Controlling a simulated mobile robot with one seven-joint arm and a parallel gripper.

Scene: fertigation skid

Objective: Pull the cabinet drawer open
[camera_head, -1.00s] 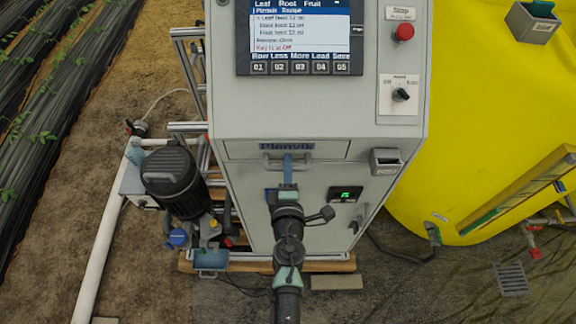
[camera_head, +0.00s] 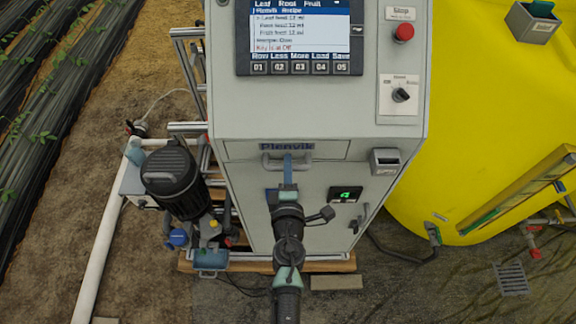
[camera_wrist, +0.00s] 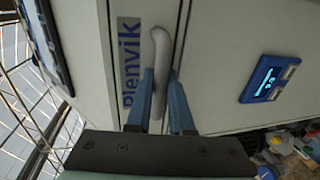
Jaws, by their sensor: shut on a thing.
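The grey cabinet (camera_head: 240,105) stands in the middle of the head view. Its drawer front (camera_head: 332,150) is a shallow panel with a "Plenvik" label, and looks flush with the cabinet face. The drawer's grey bar handle (camera_head: 270,163) runs across below the label. My gripper (camera_head: 288,160) reaches it from below with blue fingers. In the wrist view the handle (camera_wrist: 160,45) passes between the fingertips of my gripper (camera_wrist: 161,78), which is shut on it. Part of the handle is hidden behind the fingers.
A black-topped pump (camera_head: 172,180) and white pipe (camera_head: 100,255) stand left of the cabinet. A yellow tank (camera_head: 480,100) is on the right. A small grey box (camera_head: 386,162) and a green-lit display (camera_head: 345,194) sit on the cabinet face near my arm.

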